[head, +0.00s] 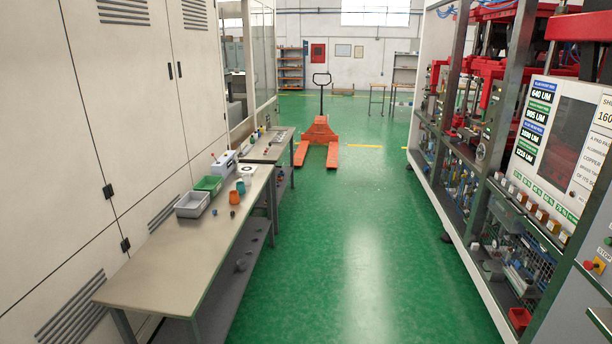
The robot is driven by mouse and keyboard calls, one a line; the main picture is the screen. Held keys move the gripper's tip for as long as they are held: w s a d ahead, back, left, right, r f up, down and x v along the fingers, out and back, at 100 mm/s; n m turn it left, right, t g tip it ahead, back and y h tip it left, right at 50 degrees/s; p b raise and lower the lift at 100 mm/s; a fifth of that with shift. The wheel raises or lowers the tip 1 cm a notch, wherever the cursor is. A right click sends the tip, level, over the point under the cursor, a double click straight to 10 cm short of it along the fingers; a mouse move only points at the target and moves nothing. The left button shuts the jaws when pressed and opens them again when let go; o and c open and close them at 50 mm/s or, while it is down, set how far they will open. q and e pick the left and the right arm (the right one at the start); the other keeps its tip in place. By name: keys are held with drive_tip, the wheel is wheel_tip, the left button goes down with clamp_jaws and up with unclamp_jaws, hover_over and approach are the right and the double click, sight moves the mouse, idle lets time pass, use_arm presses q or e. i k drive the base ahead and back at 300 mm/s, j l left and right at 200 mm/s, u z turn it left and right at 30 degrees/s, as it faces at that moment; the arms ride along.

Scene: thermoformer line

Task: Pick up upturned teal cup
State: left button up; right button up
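A small teal cup (240,187) stands on the long workbench (165,268) at the left, near its right edge. It is too small to tell clearly which way up it is. An orange cup (234,198) stands close in front of it. Neither of my grippers shows in the head view, and the bench is some way ahead of me.
A grey bin (191,206), a green bin (209,183) and a white device (222,166) stand along the bench's wall side. The bench's near half is bare. The green floor aisle is clear up to an orange pallet truck (319,132). Machinery (480,150) lines the right.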

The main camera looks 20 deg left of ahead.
sight(240, 185)
drive_tip(key=i+j+u, duration=0.15)
drive_tip(key=i, duration=0.5)
drive_tip(key=i+u, duration=0.1)
drive_tip(key=i, duration=0.5)
drive_tip(key=i+u, duration=0.15)
drive_tip(key=i, duration=0.5)
drive_tip(key=i+l+u, duration=0.1)
drive_tip(key=i, duration=0.55)
drive_tip(key=i+l+u, duration=0.15)
drive_tip(key=i, duration=0.45)
drive_tip(key=i+l+u, duration=0.1)
drive_tip(key=i, duration=0.55)
drive_tip(key=l, duration=0.1)
